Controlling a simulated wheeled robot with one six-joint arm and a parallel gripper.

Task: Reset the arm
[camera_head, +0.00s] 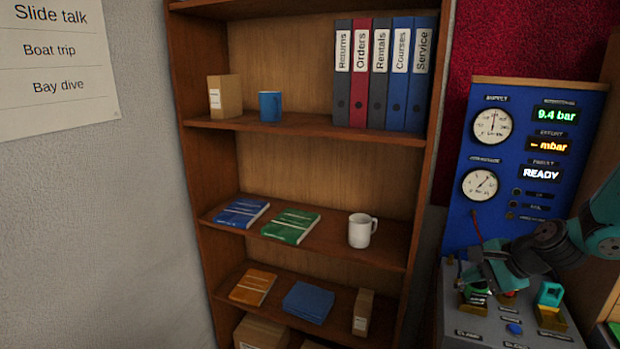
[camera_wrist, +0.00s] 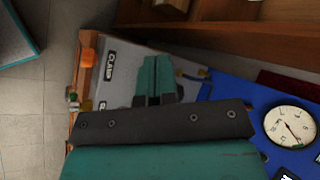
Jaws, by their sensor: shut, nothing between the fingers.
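My arm reaches in from the right in the head view, and my gripper (camera_head: 487,277) is low over the grey bench top (camera_head: 490,325) in front of the blue test panel (camera_head: 470,217). In the wrist view my gripper (camera_wrist: 157,62) shows as two teal fingers pressed together with nothing between them. Grey bench top with a dark label lies below them. I cannot tell whether the fingertips touch anything there.
A teal part (camera_head: 550,293) sits in a gold holder at the bench's right. The panel reads 9.4 bar and READY. A wooden shelf (camera_head: 310,124) with binders, books and mugs stands left of the bench.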

